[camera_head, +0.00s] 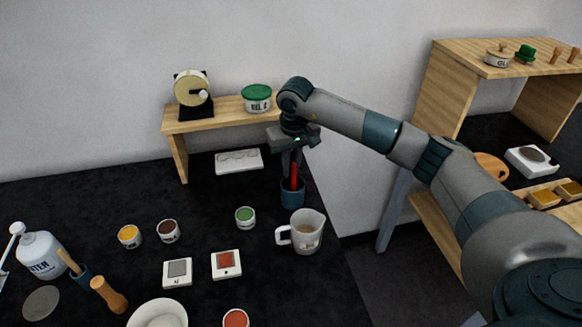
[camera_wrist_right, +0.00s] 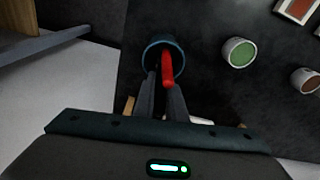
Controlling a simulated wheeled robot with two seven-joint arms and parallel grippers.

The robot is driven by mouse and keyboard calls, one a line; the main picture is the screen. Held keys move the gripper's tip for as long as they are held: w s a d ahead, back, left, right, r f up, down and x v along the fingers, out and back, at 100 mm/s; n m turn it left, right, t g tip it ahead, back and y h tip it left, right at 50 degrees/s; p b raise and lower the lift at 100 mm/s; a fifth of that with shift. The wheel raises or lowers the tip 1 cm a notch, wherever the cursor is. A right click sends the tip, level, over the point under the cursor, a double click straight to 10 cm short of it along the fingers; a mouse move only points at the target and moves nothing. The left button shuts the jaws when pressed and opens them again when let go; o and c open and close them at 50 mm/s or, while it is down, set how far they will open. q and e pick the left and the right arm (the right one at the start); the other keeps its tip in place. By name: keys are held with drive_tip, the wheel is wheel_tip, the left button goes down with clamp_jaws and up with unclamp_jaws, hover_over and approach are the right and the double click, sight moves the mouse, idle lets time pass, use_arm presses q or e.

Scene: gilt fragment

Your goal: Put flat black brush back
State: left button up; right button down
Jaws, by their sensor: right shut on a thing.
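My right gripper (camera_head: 291,174) points down over the blue cup (camera_head: 292,194) near the back right of the black table. In the right wrist view the fingers (camera_wrist_right: 163,88) are close together at the rim of the cup (camera_wrist_right: 177,46). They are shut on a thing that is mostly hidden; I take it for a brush. A red handle (camera_wrist_right: 168,68) shows at the fingertips and reaches over the cup opening. I cannot tell whether it is the held thing or stands in the cup. No separate flat black brush can be made out. My left gripper is not in view.
A wooden shelf (camera_head: 225,117) with a green-lidded tub (camera_head: 257,98) stands behind. The table's right edge is close to the cup.

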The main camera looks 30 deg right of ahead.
drive_tip(key=shift+f, duration=0.5)
drive_tip(key=shift+f, duration=0.15)
drive_tip(key=c, duration=1.8)
unclamp_jaws()
drive_tip(key=shift+r, duration=0.25)
